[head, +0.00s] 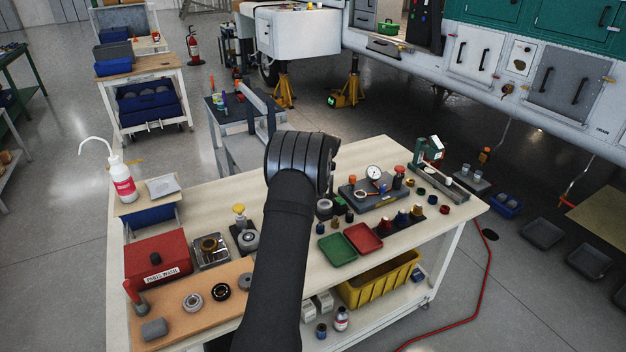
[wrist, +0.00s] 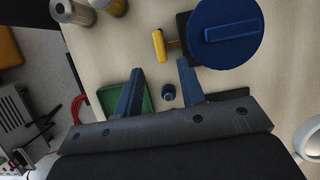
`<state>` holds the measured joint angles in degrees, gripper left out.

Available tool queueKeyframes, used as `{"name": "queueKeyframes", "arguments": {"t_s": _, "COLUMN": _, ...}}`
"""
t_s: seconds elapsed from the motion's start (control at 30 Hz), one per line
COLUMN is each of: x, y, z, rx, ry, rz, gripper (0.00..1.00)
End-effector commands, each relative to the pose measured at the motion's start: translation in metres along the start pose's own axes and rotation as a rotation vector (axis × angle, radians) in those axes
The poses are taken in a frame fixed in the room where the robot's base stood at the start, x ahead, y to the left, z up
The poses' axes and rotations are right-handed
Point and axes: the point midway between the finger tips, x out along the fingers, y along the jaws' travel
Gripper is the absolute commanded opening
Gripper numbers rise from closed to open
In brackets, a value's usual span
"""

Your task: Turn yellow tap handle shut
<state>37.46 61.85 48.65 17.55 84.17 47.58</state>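In the wrist view, the yellow tap handle (wrist: 159,46) is a short T-shaped bar on a yellow stem, joined to a dark block partly covered by a large blue round disc (wrist: 228,30). My gripper (wrist: 160,67) is open, its two blue-grey fingers apart with nothing held. The handle shows just beyond the fingertips, apart from them in the picture. In the head view my arm hides the gripper. A yellow knob (head: 239,209) on a dark base shows left of my arm there; I cannot tell whether it is the same handle.
On the bench (head: 180,218) stand a red box (head: 158,257), a red tray (head: 362,238) and a dial gauge (head: 374,172). A squeeze bottle (head: 122,180) is at left.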

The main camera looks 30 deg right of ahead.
Motion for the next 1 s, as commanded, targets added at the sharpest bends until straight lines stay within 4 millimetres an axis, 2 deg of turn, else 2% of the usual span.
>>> {"name": "queueKeyframes", "arguments": {"t_s": 0.03, "x": -0.014, "y": 0.0, "z": -0.001, "rx": 0.0, "ry": 0.002, "rz": -0.003, "gripper": 0.36}}
{"name": "queueKeyframes", "arguments": {"t_s": 0.2, "x": -0.055, "y": 0.0, "z": -0.001, "rx": 0.0, "ry": 0.002, "rz": -0.003, "gripper": 0.36}}
{"name": "queueKeyframes", "arguments": {"t_s": 0.43, "x": -0.095, "y": 0.0, "z": -0.001, "rx": 0.001, "ry": 0.001, "rz": -0.001, "gripper": 0.36}}
{"name": "queueKeyframes", "arguments": {"t_s": 0.63, "x": -0.107, "y": 0.001, "z": -0.001, "rx": 0.001, "ry": 0.0, "rz": 0.001, "gripper": 0.36}}
{"name": "queueKeyframes", "arguments": {"t_s": 1.0, "x": -0.108, "y": 0.0, "z": -0.001, "rx": 0.001, "ry": 0.0, "rz": 0.001, "gripper": 0.36}}
